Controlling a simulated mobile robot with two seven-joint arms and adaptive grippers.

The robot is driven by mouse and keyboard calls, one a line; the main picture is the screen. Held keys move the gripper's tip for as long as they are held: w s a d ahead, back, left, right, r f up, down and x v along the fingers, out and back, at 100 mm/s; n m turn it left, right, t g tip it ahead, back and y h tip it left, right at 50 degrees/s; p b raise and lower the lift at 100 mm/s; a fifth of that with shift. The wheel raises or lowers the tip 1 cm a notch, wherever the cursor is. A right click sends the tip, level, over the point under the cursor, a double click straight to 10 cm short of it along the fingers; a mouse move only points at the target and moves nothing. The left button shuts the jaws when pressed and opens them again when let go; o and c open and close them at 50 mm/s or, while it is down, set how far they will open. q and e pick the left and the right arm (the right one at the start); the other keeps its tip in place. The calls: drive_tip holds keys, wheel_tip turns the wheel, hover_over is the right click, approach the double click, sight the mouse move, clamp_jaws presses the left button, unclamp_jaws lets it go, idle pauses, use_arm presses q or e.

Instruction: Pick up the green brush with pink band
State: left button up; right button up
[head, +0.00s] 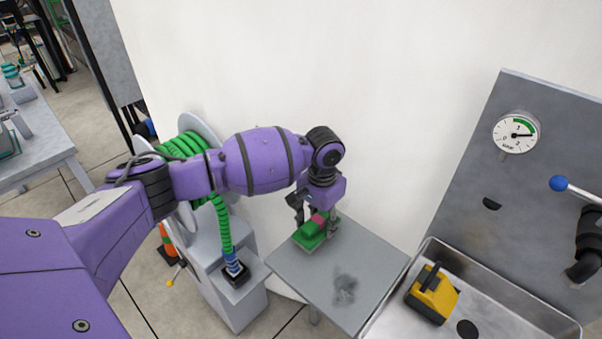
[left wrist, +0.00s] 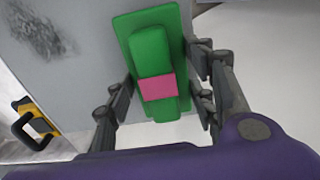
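The green brush with pink band (head: 309,237) lies on the small grey table (head: 318,278), near its back left corner. In the left wrist view the brush (left wrist: 150,50) has a flat green base and a raised green grip with a pink band (left wrist: 158,88) across it. My left gripper (head: 317,217) is over the brush, pointing down. In the left wrist view its fingers (left wrist: 162,98) are spread wide, one pair on each side of the brush, with gaps to the grip. The fingertips partly hide the brush in the head view. My right gripper is not in view.
A metal sink (head: 500,318) with a yellow-and-black object (head: 433,294) stands right of the table. A grey panel with a gauge (head: 515,132) rises behind it. A green hose reel (head: 186,146) is at left. The white wall stands close behind the table.

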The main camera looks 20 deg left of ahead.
sight(320, 217)
use_arm(q)
drive_tip(key=shift+r, duration=0.1)
drive_tip(key=c, duration=0.4)
drive_tip(key=shift+o, duration=0.2)
drive_tip(key=shift+r, duration=0.15)
drive_tip(key=shift+w+r, duration=0.1)
drive_tip(key=shift+r, duration=0.2)
wheel_tip(320, 217, up, 2)
drive_tip(key=s+d+r+p, duration=0.2)
drive_tip(key=s+d+r, duration=0.6)
drive_tip(key=d+r, duration=0.2)
drive_tip(key=shift+s+d, duration=0.4)
drive_tip(key=shift+d, duration=0.2)
